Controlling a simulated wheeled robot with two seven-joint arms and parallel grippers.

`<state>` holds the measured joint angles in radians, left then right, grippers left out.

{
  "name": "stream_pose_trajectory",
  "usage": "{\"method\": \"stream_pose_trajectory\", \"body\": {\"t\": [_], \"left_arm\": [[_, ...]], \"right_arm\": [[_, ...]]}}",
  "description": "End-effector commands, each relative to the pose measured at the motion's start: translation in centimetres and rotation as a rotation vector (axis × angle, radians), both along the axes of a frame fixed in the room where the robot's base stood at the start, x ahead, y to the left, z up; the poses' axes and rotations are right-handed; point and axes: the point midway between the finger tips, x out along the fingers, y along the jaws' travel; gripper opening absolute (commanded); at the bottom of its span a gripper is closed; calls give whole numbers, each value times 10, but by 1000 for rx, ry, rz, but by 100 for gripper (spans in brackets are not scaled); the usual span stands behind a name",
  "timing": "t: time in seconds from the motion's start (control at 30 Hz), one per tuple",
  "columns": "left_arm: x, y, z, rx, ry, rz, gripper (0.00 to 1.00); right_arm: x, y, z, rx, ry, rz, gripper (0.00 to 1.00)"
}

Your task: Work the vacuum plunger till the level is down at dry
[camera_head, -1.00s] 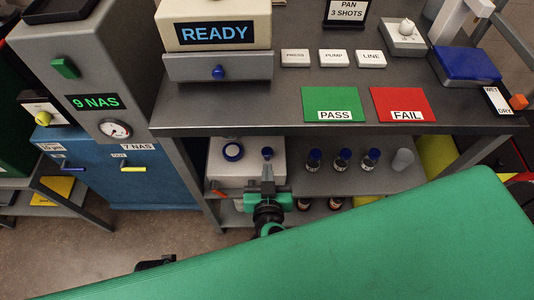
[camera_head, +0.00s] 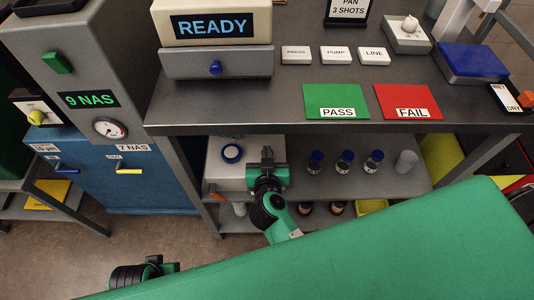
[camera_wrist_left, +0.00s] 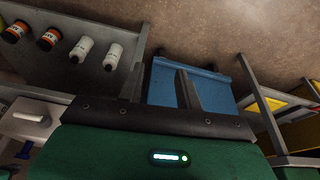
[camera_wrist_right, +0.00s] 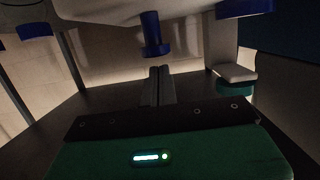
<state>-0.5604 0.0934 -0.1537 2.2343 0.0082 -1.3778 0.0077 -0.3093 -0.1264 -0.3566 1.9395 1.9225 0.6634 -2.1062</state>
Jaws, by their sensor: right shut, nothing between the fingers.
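A white box (camera_head: 222,165) on the shelf under the worktop carries a round blue cap (camera_head: 232,153). My right gripper (camera_head: 267,153) is in front of the box's right part and hides what is there. In the right wrist view a blue knob (camera_wrist_right: 152,35) on a short stem, seemingly the plunger, is just beyond the fingers (camera_wrist_right: 160,85). They are shut and empty, with no clear contact. My left gripper (camera_wrist_left: 158,88) has its fingers apart and empty; the left arm shows low left in the head view. A WET/DRY card (camera_head: 506,97) is at the worktop's right end; no level is readable.
Capped bottles (camera_head: 345,161) and a grey cup (camera_head: 405,161) stand right of the box on the shelf. The worktop (camera_head: 280,110) overhangs them. A green surface (camera_head: 380,240) fills the foreground. A blue cabinet (camera_head: 110,175) stands at left.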

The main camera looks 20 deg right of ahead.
Motion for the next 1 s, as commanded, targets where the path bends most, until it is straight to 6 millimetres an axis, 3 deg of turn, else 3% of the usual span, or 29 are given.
{"method": "stream_pose_trajectory", "body": {"t": [0.53,0.67,0.83,1.0], "left_arm": [[-1,1,8,-1,-9,0,35],[-1,1,8,0,-7,0,35],[0,1,-4,2,7,0,35],[2,1,-12,4,14,0,35]], "right_arm": [[0,0,-8,1,1,1,0],[0,0,-18,-4,3,1,0],[0,0,-37,-2,3,0,0],[-1,-1,-44,-2,2,0,0]]}}
